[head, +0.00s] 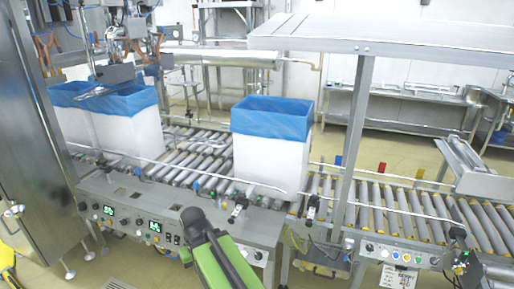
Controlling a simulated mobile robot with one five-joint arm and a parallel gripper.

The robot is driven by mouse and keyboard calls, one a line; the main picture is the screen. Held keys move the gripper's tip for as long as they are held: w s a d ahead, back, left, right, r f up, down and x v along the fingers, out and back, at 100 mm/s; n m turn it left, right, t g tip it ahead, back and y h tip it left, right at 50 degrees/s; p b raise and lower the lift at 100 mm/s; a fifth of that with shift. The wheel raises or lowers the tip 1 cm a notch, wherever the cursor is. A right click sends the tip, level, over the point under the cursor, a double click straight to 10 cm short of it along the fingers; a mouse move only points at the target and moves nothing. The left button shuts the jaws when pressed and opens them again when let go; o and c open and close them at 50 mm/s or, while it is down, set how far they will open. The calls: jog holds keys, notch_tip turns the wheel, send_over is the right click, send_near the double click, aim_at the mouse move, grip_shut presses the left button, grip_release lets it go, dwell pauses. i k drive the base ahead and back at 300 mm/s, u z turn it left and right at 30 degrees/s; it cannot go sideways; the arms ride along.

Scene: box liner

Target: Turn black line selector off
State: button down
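The steel control panel (95,192) runs along the front of the conveyor at left and centre, with green-lit displays and small knobs and switches. Small black controls (171,239) sit to the right of the second display (155,227). I cannot tell which one is the black line selector, or its position; it is too small to make out. My green and black arm rises from the bottom centre. Its dark end, my gripper (192,214), is in front of the panel, right of the second display, and hides part of it. I cannot see its fingers clearly.
White boxes with blue liners (270,150) stand on the roller conveyor (180,160). A second panel (398,253) with coloured buttons is at right. A steel cabinet (35,130) stands at left. A grey post (355,140) rises right of centre.

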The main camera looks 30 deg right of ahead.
aim_at(369, 248)
jog(key=z, duration=0.45)
jog(key=k, duration=1.7)
jog(key=z, duration=1.3)
jog(key=i, duration=1)
jog(key=u, duration=0.1)
